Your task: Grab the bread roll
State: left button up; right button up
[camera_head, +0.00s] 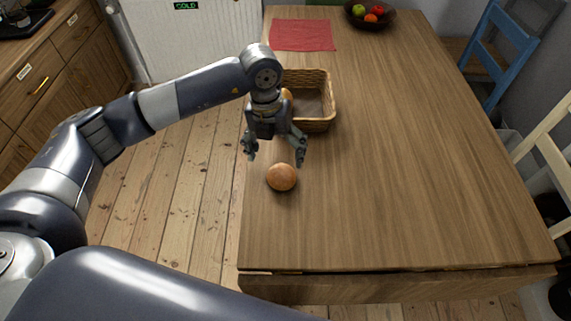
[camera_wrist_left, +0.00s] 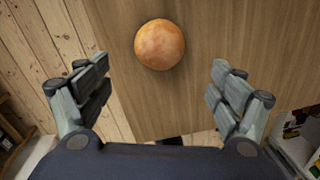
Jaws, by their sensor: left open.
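A round, brown bread roll (camera_head: 281,177) lies on the wooden table near its left edge in the head view. My left gripper (camera_head: 274,158) is open and empty just behind and above the roll, pointing down. In the left wrist view the bread roll (camera_wrist_left: 160,44) shows whole at the top middle, beyond the line between the spread fingers of the left gripper (camera_wrist_left: 160,88). Neither finger appears to touch it. My right gripper is not in view.
A wicker basket (camera_head: 327,102) stands just behind my left gripper and is partly hidden by it. A red cloth (camera_head: 303,35) and a fruit bowl (camera_head: 387,22) are at the table's far end. The table (camera_head: 400,170) is clear to the right. Chairs stand along its right side.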

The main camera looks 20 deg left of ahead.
aim_at(279, 173)
pick_arm(q)
jog(key=f, duration=0.4)
jog(key=shift+s+d, duration=0.25)
jog(key=shift+s, duration=0.1)
jog(key=shift+f+p, duration=0.4)
jog(key=f, duration=0.3)
jog(key=f+p, duration=0.1)
jog(key=shift+w+d+f, duration=0.15)
jog(key=shift+w+f, duration=0.15)
jog(key=c, duration=1)
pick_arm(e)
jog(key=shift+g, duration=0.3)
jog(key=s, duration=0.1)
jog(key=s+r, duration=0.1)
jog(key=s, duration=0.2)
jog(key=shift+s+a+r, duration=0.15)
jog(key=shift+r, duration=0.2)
